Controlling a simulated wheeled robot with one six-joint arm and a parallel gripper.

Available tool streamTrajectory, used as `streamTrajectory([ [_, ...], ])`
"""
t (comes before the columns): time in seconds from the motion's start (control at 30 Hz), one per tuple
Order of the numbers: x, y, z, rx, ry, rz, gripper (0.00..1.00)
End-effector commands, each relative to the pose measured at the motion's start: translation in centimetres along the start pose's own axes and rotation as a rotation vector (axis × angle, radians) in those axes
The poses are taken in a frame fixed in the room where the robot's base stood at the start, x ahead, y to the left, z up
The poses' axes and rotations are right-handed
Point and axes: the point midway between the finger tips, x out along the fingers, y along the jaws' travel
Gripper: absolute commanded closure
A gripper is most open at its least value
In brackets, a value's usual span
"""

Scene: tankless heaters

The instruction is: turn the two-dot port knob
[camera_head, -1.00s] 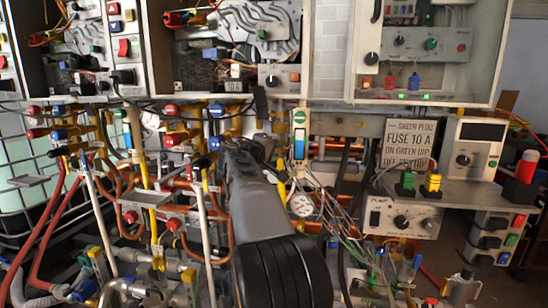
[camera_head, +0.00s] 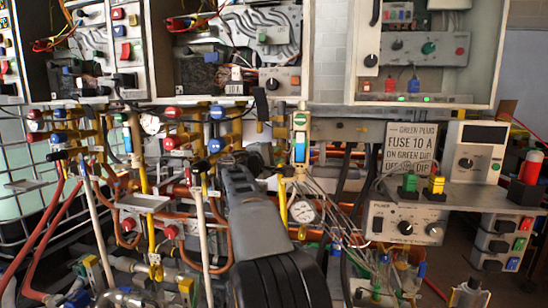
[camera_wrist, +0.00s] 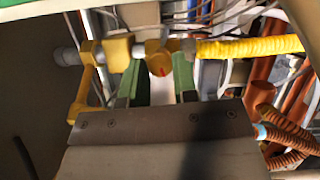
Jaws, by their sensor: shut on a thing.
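In the wrist view my gripper (camera_wrist: 160,77) has its two green-edged fingers around a small yellow knob (camera_wrist: 157,60) with a red mark. It is shut on this knob, which sits in line with yellow and grey pipe fittings. No dots can be made out on it, so I cannot tell whether it is the two-dot port knob. In the head view my arm reaches up into the pipework, and its dark end hides the fingers and the held knob.
A round gauge (camera_head: 303,211) and a bundle of thin tubes stand right of my arm. A shelf (camera_head: 470,197) with a fuse sign (camera_head: 404,151) juts out further right. Red-knobbed valves (camera_head: 172,143) and pipes crowd the left. A yellow hose (camera_wrist: 250,46) runs right of the fingers.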

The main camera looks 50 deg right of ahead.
Motion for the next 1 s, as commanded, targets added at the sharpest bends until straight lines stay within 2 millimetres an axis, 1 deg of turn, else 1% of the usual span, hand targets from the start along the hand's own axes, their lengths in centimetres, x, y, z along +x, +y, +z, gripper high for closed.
streamTrajectory([
  [0.3, 0.0, -0.1, 0.0, -0.001, 0.0, -0.002, 0.97],
  [0.33, 0.0, -0.1, 0.0, 0.0, 0.0, -0.002, 0.71],
  [0.5, 0.0, -0.1, 0.0, 0.0, 0.0, -0.001, 0.55],
  [0.6, 0.0, 0.0, 0.0, 0.0, 0.0, -0.001, 0.47],
  [0.87, -0.2, 0.0, 0.0, 0.001, 0.001, 0.0, 0.47],
  [0.97, -1.1, 0.0, -0.1, 0.001, 0.003, 0.0, 0.47],
  [1.0, -1.7, 0.0, -0.1, 0.002, 0.004, 0.0, 0.47],
])
